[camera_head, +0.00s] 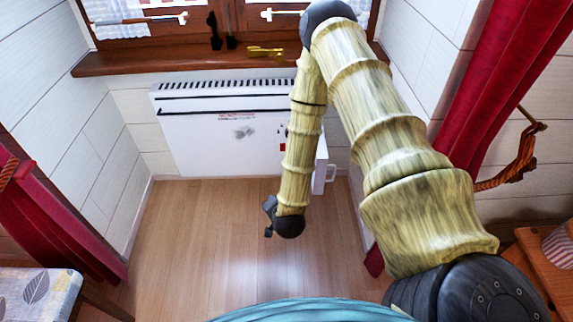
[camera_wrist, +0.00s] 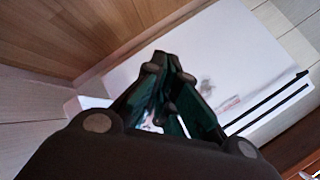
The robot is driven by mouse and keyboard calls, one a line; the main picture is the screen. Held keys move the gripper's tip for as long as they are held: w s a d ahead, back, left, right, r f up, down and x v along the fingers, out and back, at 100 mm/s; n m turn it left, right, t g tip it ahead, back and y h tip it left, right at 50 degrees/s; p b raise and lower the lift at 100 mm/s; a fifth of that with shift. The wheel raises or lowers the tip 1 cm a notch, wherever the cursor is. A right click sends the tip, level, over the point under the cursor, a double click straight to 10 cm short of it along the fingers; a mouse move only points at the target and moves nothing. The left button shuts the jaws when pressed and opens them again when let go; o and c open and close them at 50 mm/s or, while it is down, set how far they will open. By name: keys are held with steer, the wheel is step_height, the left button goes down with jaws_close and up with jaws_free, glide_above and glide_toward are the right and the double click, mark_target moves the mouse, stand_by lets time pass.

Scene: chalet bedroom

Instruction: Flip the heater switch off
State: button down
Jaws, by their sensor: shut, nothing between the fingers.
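The white wall heater (camera_head: 205,145) hangs under the window, with slots along its top and a dark smudge on its front. A small red switch (camera_head: 283,147) shows at the right part of the heater, partly behind my arm. My gripper (camera_wrist: 168,68) is shut and empty, its fingers pointing toward the heater's white front (camera_wrist: 225,45).
A wooden windowsill (camera_head: 190,60) with a gold key-like object (camera_head: 265,51) and small dark figures juts out above the heater. Red curtains (camera_head: 490,90) hang at both sides. The wooden floor (camera_head: 190,240) before the heater is clear.

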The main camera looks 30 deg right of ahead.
steer(key=w+d+f+m+t+h+b, duration=0.3)
steer(key=w+d+m+h+b, duration=0.3)
steer(key=w+d+m+b, duration=0.4)
steer(key=shift+d+f+t+b, duration=0.15)
steer(key=shift+d+t+b, duration=0.15)
steer(key=shift+d+b, duration=1.45)
steer(key=shift+w+d, duration=0.1)
steer(key=shift+d, duration=0.2)
steer(key=b+x, duration=0.5)
steer(key=x, duration=0.8)
steer(key=shift+w+d+b, duration=0.25)
steer(key=shift+w+b, duration=0.1)
